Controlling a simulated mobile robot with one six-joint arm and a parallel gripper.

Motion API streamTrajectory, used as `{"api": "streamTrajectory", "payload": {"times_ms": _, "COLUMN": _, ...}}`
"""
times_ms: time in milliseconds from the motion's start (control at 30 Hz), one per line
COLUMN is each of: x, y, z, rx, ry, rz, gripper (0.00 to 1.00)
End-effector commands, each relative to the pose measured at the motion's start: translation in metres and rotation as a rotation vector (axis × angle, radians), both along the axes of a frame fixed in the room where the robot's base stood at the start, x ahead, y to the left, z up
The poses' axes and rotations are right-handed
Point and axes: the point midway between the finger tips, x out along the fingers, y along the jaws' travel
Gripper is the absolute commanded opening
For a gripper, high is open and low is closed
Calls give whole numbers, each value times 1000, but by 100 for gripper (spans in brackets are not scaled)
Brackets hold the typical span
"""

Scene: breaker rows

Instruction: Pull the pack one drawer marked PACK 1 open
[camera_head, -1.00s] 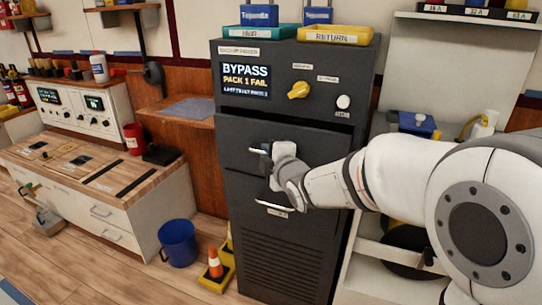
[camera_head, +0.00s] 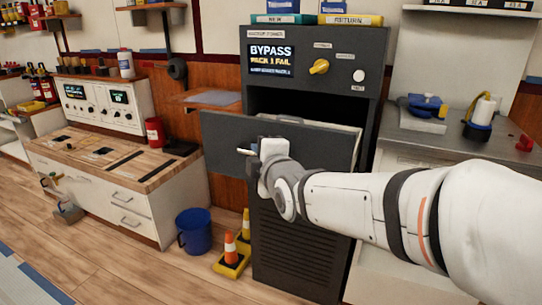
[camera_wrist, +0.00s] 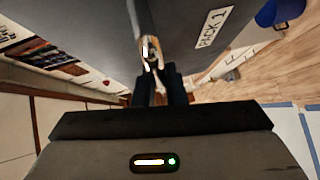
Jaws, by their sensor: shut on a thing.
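The dark grey PACK 1 drawer (camera_head: 226,143) is pulled well out of the black cabinet (camera_head: 372,100), with a dark opening above it. The PACK 1 label (camera_wrist: 212,27) shows on the drawer front in the wrist view. My gripper (camera_head: 250,152) is at the drawer's pale bar handle (camera_head: 243,151). In the wrist view my gripper (camera_wrist: 158,72) is shut on the handle (camera_wrist: 150,48). My wrist and arm hide the lower right part of the drawer front in the head view.
A blue bucket (camera_head: 193,232) and an orange cone (camera_head: 230,248) on a yellow base stand on the floor left of the cabinet. A wooden-topped workbench (camera_head: 105,160) is further left.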

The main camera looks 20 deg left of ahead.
Motion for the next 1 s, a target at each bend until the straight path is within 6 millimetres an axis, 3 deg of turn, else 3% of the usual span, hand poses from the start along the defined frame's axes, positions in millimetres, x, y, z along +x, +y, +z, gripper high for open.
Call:
{"api": "streamTrajectory", "payload": {"times_ms": 467, "x": 0, "y": 0, "z": 0, "rx": -1, "ry": 1, "rz": 0, "gripper": 0}}
{"api": "streamTrajectory", "payload": {"times_ms": 500, "x": 0, "y": 0, "z": 0, "rx": -1, "ry": 1, "rz": 0, "gripper": 13}}
{"api": "streamTrajectory", "payload": {"times_ms": 733, "x": 1, "y": 0, "z": 0, "rx": 0, "ry": -1, "rz": -1, "gripper": 32}}
{"api": "streamTrajectory", "payload": {"times_ms": 1000, "x": 0, "y": -2, "z": 1, "rx": 0, "ry": -1, "rz": -2, "gripper": 33}}
